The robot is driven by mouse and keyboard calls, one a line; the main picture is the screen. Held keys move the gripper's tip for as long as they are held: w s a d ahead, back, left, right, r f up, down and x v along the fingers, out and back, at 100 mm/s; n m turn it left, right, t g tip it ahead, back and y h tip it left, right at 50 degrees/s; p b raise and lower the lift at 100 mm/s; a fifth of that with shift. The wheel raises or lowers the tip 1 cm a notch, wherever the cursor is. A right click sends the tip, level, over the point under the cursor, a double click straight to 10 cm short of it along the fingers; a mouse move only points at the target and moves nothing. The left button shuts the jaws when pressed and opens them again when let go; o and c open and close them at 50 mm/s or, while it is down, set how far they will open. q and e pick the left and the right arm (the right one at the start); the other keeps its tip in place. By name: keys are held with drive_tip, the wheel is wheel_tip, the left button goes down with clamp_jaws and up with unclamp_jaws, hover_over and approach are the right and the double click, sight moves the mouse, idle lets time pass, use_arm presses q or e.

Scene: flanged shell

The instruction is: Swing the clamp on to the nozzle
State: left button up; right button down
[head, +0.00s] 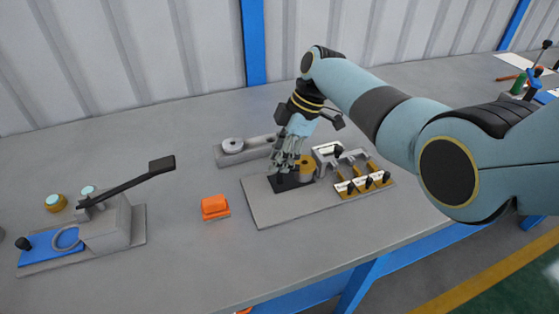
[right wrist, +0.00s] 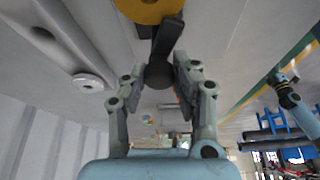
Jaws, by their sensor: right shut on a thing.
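My right gripper (head: 288,163) reaches down over the grey board (head: 270,212) on the bench. In the right wrist view, my right gripper (right wrist: 160,78) is shut on a black ball knob (right wrist: 158,75) at the end of a short black arm (right wrist: 168,38). This looks like the clamp's handle. The arm runs toward a brass round part (right wrist: 150,8) at the top edge. In the head view, a brass cylinder (head: 307,170) stands beside the fingers, next to a black base (head: 290,183). Which part is the nozzle is unclear; the fingers hide some of this area. My left gripper is out of view.
Small black-knobbed clamps (head: 363,183) and a grey block line the board's right side. A grey fixture with a pale disc (head: 232,145) lies behind. An orange block (head: 214,206) and a lever press (head: 110,222) stand left. The bench front is clear.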

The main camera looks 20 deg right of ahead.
drive_tip(key=n+g+b, duration=0.1)
drive_tip(key=n+b, duration=0.1)
drive_tip(key=n, duration=0.1)
drive_tip(key=shift+d+f+n+b, duration=0.1)
drive_tip(key=shift+n+b, duration=0.2)
drive_tip(key=shift+n, duration=0.1)
drive_tip(key=shift+n+g+h+b, duration=0.3)
drive_tip(key=shift+n+g+b, duration=0.2)
drive_tip(key=shift+n, duration=0.3)
drive_tip(key=c, duration=1)
unclamp_jaws()
drive_tip(key=shift+c, duration=0.2)
drive_tip(key=v, duration=1.2)
drive_tip(key=shift+w, duration=0.1)
